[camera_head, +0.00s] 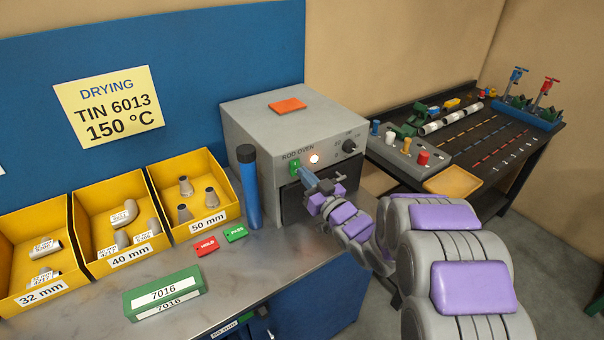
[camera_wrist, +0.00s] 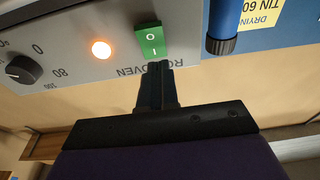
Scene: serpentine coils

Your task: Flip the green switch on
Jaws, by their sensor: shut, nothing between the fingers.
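The green rocker switch (camera_head: 295,168) is on the front panel of the grey rod oven (camera_head: 262,150), left of a glowing lamp (camera_head: 314,158). In the wrist view, where the sign's text is upside down, the switch (camera_wrist: 151,40) shows a white O and I, with the I side nearer my fingers. My gripper (camera_head: 308,177) is shut and empty, its tips just in front of the panel by the switch. In the wrist view my fingertips (camera_wrist: 158,65) are right beside the I end; I cannot tell if they touch it.
A black dial (camera_head: 349,146) is right of the lamp. A blue tube with a black cap (camera_head: 249,190) stands close left of the oven. Yellow bins (camera_head: 190,195), HOLD and PASS blocks, and a green 7016 box (camera_head: 165,292) occupy the bench. A black table (camera_head: 480,140) stands right.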

